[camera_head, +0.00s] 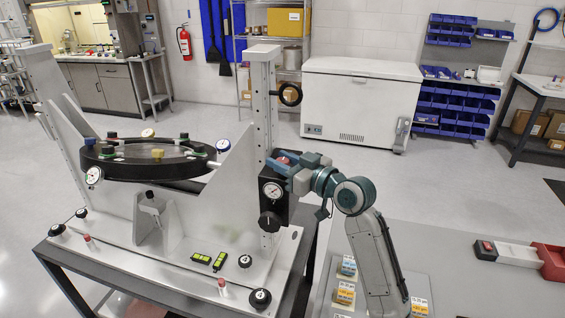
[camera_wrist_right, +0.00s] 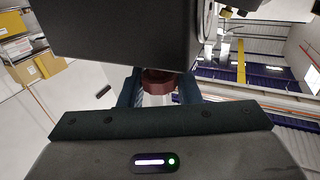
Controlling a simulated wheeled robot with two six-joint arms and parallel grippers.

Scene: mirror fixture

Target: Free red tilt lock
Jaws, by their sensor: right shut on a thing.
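The mirror fixture is a light frame (camera_head: 240,180) on a dark cart, holding a round black mirror cell (camera_head: 150,160) between its uprights. A black block (camera_head: 273,200) with a dial gauge is on the right upright. My right gripper (camera_head: 290,165) reaches this block from the right. In the right wrist view, my right gripper (camera_wrist_right: 158,90) is shut on a dark red knob (camera_wrist_right: 158,82) just beneath a black box (camera_wrist_right: 120,35), which I take as the red tilt lock. In the head view the gripper largely hides the knob. My left gripper is not in view.
A grey table (camera_head: 470,270) at the right holds small orange-and-white boxes (camera_head: 345,292) and a red bin (camera_head: 551,261). A black handwheel (camera_head: 290,94) sticks out from the right upright above my gripper. The floor behind is open up to a white chest freezer (camera_head: 360,100).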

